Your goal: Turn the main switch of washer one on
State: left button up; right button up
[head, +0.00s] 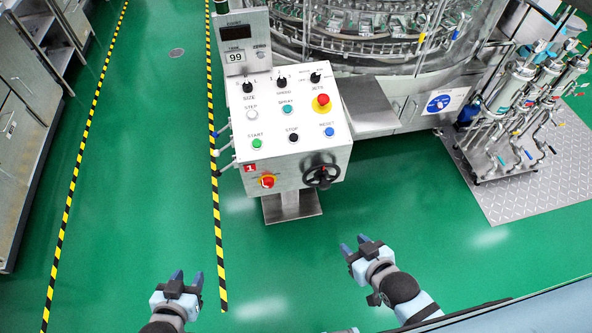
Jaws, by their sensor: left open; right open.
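The control panel (306,133) of the washer stands ahead, with a red square label "1" on its front face. My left gripper (187,277) is open and empty over the floor, below and left of the switch. My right gripper (353,243) is open and empty, below and right of the handwheel. Both are apart from the panel. The switch's exact angle is too small to tell.
The panel top carries several knobs, buttons and a red emergency stop (321,101). The steel washer (395,50) stands behind. A pump rack (510,115) is on the right, and steel cabinets (22,110) are on the left. Green floor before the panel is clear.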

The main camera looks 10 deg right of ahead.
aim_at(268, 183)
jog(key=i+j+z, duration=0.15)
jog(key=j+z, duration=0.2)
jog(key=j, duration=0.65)
jog(key=j+z, duration=0.3)
jog(key=j, duration=0.75)
